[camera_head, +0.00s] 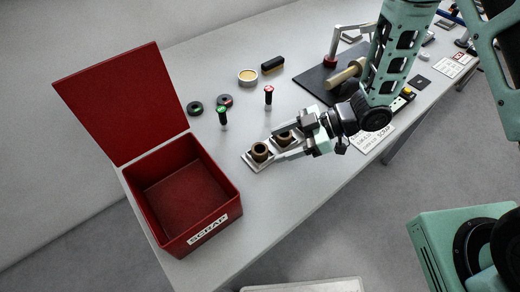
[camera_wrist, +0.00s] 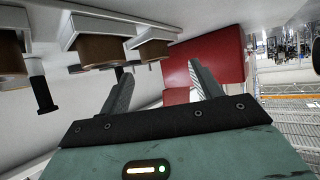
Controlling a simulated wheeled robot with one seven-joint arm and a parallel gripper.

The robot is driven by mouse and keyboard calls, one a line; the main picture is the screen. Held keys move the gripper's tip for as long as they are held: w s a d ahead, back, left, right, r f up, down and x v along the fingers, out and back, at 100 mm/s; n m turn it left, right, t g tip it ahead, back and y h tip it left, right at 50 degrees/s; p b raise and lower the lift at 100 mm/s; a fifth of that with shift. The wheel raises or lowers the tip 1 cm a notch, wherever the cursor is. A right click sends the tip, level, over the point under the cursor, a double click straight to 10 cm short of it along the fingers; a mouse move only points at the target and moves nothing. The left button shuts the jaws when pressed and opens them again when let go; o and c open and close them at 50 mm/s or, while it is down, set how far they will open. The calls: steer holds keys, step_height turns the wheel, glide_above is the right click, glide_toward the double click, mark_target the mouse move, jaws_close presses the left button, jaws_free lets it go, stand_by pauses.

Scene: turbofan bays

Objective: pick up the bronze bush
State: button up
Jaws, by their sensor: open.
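Two brown, bronze-looking bushes stand upright on a small pale tray (camera_head: 249,165) on the bench. The nearer bush (camera_head: 260,152) is beside the red box, and the other bush (camera_head: 284,138) is behind it, partly covered by my gripper. My gripper (camera_head: 278,147) is open and low over the tray, its fingers pointing left towards the bushes. In the wrist view, brown cylinders (camera_wrist: 100,50) and (camera_wrist: 153,50) hang in the upper left, beyond the left finger. The space between my fingertips (camera_wrist: 160,74) looks empty. I cannot tell whether a finger touches a bush.
A red open box labelled SCRAP (camera_head: 215,228) stands left, its lid (camera_head: 120,100) raised. The bench front is clear.

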mark_target(255, 151)
steer(key=x, duration=0.1)
steer(key=p+x, duration=0.1)
steer(key=x, duration=0.3)
steer(key=shift+w+p, duration=0.35)
steer(key=shift+c, duration=0.3)
steer(key=c, duration=1.2)
steer(key=shift+o, duration=0.2)
